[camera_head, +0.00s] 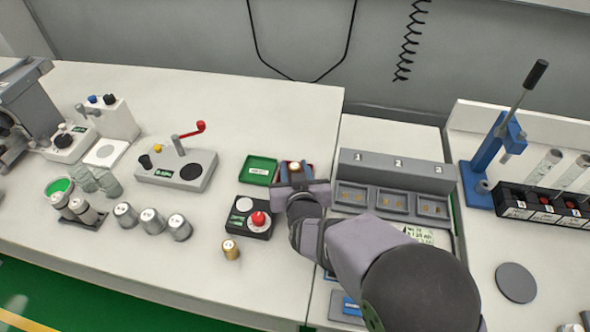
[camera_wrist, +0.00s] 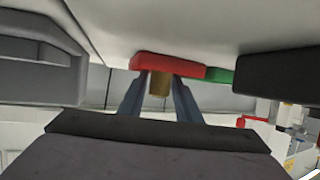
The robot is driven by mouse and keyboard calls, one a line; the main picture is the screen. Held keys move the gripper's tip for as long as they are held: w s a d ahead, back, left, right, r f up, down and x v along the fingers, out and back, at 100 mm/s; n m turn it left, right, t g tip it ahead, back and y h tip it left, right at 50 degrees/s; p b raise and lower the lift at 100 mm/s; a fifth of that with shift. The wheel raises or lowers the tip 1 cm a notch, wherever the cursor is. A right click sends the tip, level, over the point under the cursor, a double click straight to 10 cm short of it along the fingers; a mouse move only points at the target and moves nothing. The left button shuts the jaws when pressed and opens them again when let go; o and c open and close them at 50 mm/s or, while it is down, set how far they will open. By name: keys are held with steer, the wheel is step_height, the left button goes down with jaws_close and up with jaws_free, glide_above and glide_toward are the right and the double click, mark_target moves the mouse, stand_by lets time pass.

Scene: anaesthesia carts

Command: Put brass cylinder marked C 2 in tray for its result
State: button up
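A brass cylinder (camera_wrist: 160,84) sits between the two fingers of my gripper (camera_wrist: 160,80) in the wrist view, with both fingers against its sides. Its top also shows at the gripper (camera_head: 295,175) in the head view. A red tray (camera_wrist: 168,66) lies just beyond the fingertips, mostly hidden by my gripper in the head view. I cannot tell whether the cylinder touches it. A second brass cylinder (camera_head: 230,249) stands upright on the bench. I cannot read the mark on either cylinder.
A black device with a red button (camera_head: 257,217) stands in front of the green tray. Several grey cylinders (camera_head: 152,221) stand to the left. A grey block with compartments numbered 1, 2 and 3 (camera_head: 398,165) is right of my gripper. A blue lever press (camera_head: 492,160) stands farther right.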

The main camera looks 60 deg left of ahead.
steer(key=shift+r, duration=0.1)
steer(key=shift+r, duration=0.15)
steer(key=b+v, duration=0.1)
steer(key=v, duration=1.1)
